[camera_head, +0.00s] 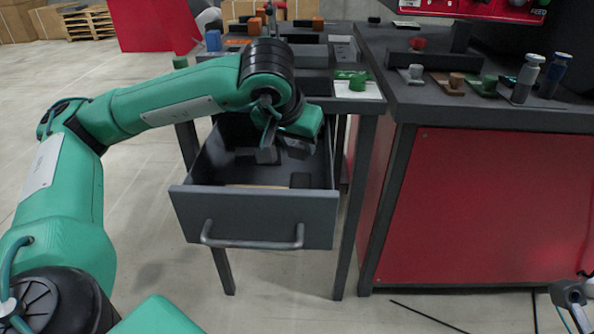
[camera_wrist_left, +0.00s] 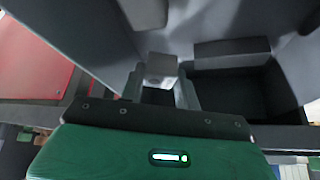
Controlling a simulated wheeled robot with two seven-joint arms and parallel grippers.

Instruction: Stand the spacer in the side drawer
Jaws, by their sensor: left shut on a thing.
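The side drawer (camera_head: 190,208) is pulled open below the table, with its bar handle at the front. My left gripper (camera_head: 266,156) points down inside the drawer opening, toward its back half. In the left wrist view, the gripper (camera_wrist_left: 160,88) is shut on a small grey block, the spacer (camera_wrist_left: 161,66), whose far end shows between the fingers. Its lower end is hidden, so I cannot tell whether it touches the drawer floor. Part of what looks like my right gripper (camera_head: 572,294) shows at the lower right edge; its jaws are unclear.
A dark block (camera_head: 300,180) and a tan patch (camera_head: 252,187) are in the drawer. The drawer walls are close around the left gripper. Above stands a table with small parts and a green piece (camera_head: 358,80). A red-sided bench (camera_head: 480,200) stands at right.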

